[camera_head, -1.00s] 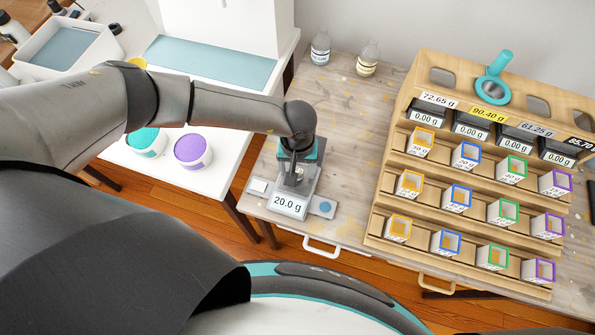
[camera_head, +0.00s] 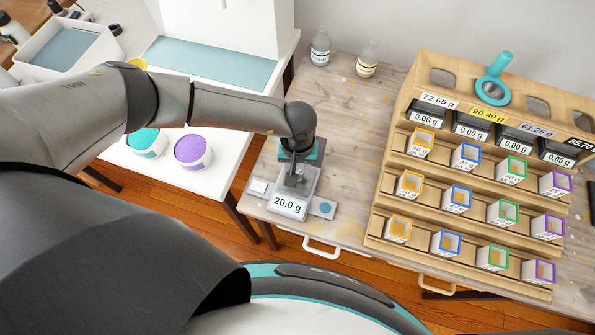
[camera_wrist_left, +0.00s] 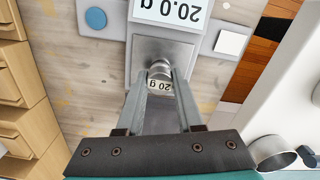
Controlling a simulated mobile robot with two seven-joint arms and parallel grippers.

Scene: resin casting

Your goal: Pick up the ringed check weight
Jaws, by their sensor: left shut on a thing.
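The check weight (camera_wrist_left: 160,75) is a small metal cylinder with a white "20 g" label, seen in the left wrist view. It stands over the grey pan of a small scale (camera_wrist_left: 190,48) whose display reads 20.0 g. My left gripper (camera_wrist_left: 162,80) is shut on the weight, one finger on each side. In the head view my left gripper (camera_head: 294,178) points down at the scale (camera_head: 289,206), and its fingers largely hide the weight. My right gripper is not in view.
A wooden rack (camera_head: 380,215) of several colour-rimmed boxes and displays stands right of the scale. Two bottles (camera_head: 320,47) stand at the table's back. Purple (camera_head: 192,148) and teal (camera_head: 145,140) tubs stand on the white table at left. Bare tabletop lies between scale and rack.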

